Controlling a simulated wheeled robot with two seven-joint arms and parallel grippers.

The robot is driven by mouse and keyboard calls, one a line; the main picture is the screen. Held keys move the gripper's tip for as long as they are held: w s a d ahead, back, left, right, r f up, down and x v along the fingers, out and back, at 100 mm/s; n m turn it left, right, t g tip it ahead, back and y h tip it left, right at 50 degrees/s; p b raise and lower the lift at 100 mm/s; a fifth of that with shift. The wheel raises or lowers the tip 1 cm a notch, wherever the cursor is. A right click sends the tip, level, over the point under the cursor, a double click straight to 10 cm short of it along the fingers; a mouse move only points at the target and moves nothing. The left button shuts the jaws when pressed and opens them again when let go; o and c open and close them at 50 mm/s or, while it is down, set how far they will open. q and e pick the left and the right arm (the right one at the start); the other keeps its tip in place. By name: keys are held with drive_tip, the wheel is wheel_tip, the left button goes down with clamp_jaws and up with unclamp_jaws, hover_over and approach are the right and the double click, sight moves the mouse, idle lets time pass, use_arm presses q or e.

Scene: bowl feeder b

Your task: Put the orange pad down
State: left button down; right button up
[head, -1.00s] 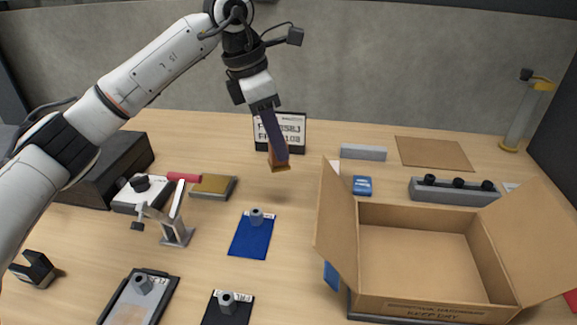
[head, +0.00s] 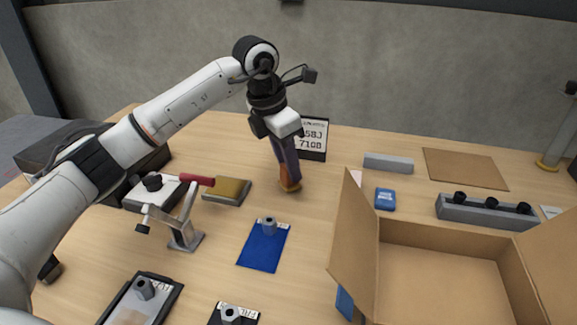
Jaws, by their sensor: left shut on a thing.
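My left gripper (head: 287,170) reaches down from above at the middle of the table and is shut on the orange pad (head: 290,187). Only a small lower part of the pad shows below the fingers; the rest is hidden by them. The pad is at or very near the wooden tabletop, behind the blue mat; I cannot tell whether it touches. My right gripper is not in view.
A toggle clamp (head: 184,238) and a tan-topped block (head: 227,190) stand to the left. A blue mat (head: 262,252) with a nut lies in front. An open cardboard box (head: 440,285) stands at right. A printed sign (head: 313,138) is behind. Bare wood surrounds the pad.

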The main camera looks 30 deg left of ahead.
use_arm(q)
drive_tip(key=shift+f, duration=0.2)
drive_tip(key=shift+f, duration=0.1)
drive_tip(key=c, duration=1.4)
unclamp_jaws()
drive_tip(key=p+v, duration=0.1)
drive_tip(key=v, duration=1.1)
